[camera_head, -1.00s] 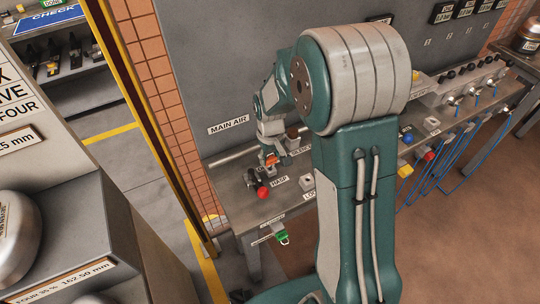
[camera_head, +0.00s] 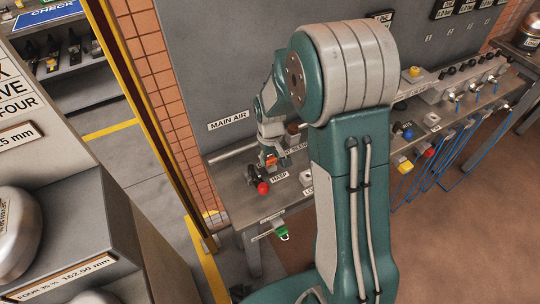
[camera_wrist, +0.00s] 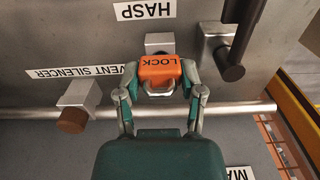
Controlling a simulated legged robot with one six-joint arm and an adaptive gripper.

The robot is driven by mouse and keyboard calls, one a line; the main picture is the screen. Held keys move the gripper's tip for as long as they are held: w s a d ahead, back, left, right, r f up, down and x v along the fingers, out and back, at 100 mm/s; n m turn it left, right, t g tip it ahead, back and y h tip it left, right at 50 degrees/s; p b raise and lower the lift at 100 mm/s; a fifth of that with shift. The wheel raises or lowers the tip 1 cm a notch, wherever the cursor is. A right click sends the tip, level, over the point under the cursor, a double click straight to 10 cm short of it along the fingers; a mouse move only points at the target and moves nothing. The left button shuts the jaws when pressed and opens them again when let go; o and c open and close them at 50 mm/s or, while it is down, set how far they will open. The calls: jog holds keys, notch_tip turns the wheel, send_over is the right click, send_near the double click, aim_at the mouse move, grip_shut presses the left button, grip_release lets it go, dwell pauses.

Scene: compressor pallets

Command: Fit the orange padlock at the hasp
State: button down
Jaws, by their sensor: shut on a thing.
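The orange padlock (camera_wrist: 158,70), marked LOCK, sits between the two fingers of my gripper (camera_wrist: 158,88) in the wrist view. Its metal shackle shows on the side towards my palm. The gripper is shut on it. A small pale metal block (camera_wrist: 160,40) stands beside the HASP label (camera_wrist: 145,10), just beyond the padlock and partly hidden by it; I cannot tell whether they touch. In the head view my gripper (camera_head: 271,160) is small and low over the bench by the HASP label (camera_head: 279,175), with a bit of orange showing.
A dark lever (camera_wrist: 233,50) on a metal mount stands close right of the padlock in the wrist view. A brown-tipped silencer (camera_wrist: 76,112) stands left. A pipe (camera_wrist: 240,109) crosses near my fingers. A red knob (camera_head: 263,187) stands near the gripper in the head view.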

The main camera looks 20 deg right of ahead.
aim_at(270, 154)
jog(key=shift+f, duration=0.2)
jog(key=shift+c, duration=0.7)
grip_release()
notch_tip(270, 154, up, 11)
jog(key=shift+w+r, duration=0.1)
jog(key=shift+r, duration=0.3)
jog(key=s+r+m+t, duration=0.1)
jog(key=s+r+t, duration=0.1)
jog(key=s+r, duration=0.4)
jog(key=s+r+m+t, duration=0.1)
jog(key=s+r+t, duration=0.2)
jog(key=s, duration=1.2)
notch_tip(270, 154, up, 4)
jog(key=shift+s+f+t, duration=0.15)
jog(key=shift+s+t, duration=0.05)
jog(key=shift+t, duration=0.1)
